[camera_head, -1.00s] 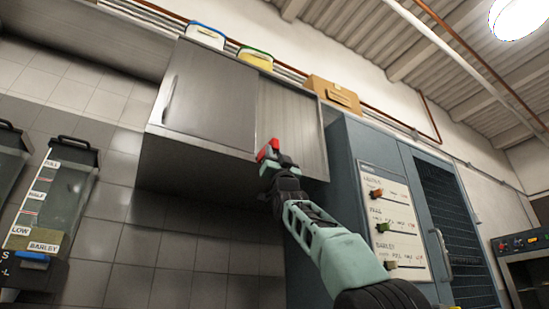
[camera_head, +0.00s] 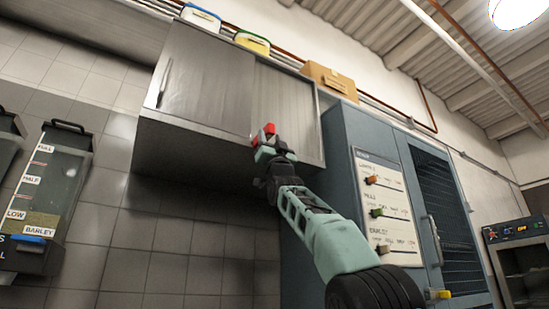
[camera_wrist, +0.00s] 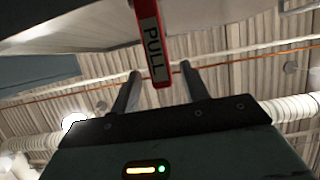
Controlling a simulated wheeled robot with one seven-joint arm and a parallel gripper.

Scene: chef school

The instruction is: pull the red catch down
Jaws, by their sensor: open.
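The red catch (camera_wrist: 152,45) is a flat strip marked PULL. In the wrist view it hangs from the top edge, between the two dark fingers of my gripper (camera_wrist: 160,75). Its lower end reaches down past the fingertips. The fingers are apart, with a gap on each side of the strip in the picture; I cannot tell how near it is in depth. In the head view my gripper (camera_head: 263,142) is raised to the lower front of the steel wall cabinet (camera_head: 206,80). Red shows at its tip, where the jaws hide most of the catch.
A blue-grey cabinet (camera_head: 340,150) with a labelled board (camera_head: 386,215) stands right of my arm. Grain dispensers (camera_head: 50,185) hang on the left wall. The space below the wall cabinet is clear.

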